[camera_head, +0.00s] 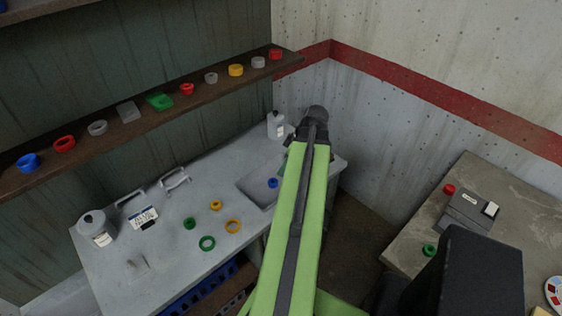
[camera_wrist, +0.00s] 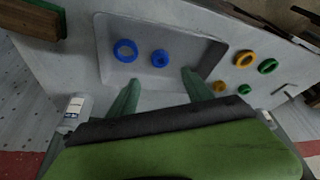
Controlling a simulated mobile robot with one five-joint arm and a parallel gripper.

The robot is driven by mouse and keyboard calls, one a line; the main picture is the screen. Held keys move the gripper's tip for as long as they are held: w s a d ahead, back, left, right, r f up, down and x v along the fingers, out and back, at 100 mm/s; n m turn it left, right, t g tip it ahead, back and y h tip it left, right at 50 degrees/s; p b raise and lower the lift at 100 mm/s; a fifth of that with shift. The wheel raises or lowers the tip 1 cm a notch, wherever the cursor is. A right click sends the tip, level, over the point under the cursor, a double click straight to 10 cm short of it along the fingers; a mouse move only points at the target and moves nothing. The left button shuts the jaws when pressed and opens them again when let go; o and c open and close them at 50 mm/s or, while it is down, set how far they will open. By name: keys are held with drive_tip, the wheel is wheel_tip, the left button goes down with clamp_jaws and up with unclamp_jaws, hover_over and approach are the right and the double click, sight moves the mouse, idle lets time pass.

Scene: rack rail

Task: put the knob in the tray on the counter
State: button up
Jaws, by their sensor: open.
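The tray (camera_head: 250,194) is a shallow grey basin in the counter, and it fills the middle of the wrist view (camera_wrist: 205,52). In the wrist view, a blue ring (camera_wrist: 125,50) and a smaller, thicker blue knob (camera_wrist: 160,58) lie in it, apart. One blue piece (camera_head: 273,183) shows in the head view; my arm covers part of the tray. A yellow-orange knob (camera_head: 216,204) and a green knob (camera_head: 189,223) lie on the counter outside the tray. My gripper (camera_wrist: 162,80) is open and empty, its two green fingers pointing at the tray, with the blue knob beyond the gap.
A wall shelf (camera_head: 100,136) with several pieces runs above. A side table (camera_head: 420,225) stands at right.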

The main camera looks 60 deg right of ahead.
drive_tip(key=shift+s+r, duration=0.25)
drive_tip(key=shift+r, duration=0.25)
drive_tip(key=shift+w, duration=0.1)
drive_tip(key=w+a+f+g+y, duration=0.1)
drive_tip(key=w+a+g, duration=0.2)
drive_tip(key=w+a, duration=1.75)
drive_tip(key=w+a+m+h, duration=0.1)
drive_tip(key=w+a, duration=0.2)
drive_tip(key=a, duration=1.2)
drive_tip(key=w+a+m+g, duration=0.1)
drive_tip(key=w+a, duration=0.2)
drive_tip(key=a, duration=1.3)
drive_tip(key=shift+f+g+h, duration=0.3)
drive_tip(key=shift+f+h, duration=0.1)
drive_tip(key=shift+f, duration=0.05)
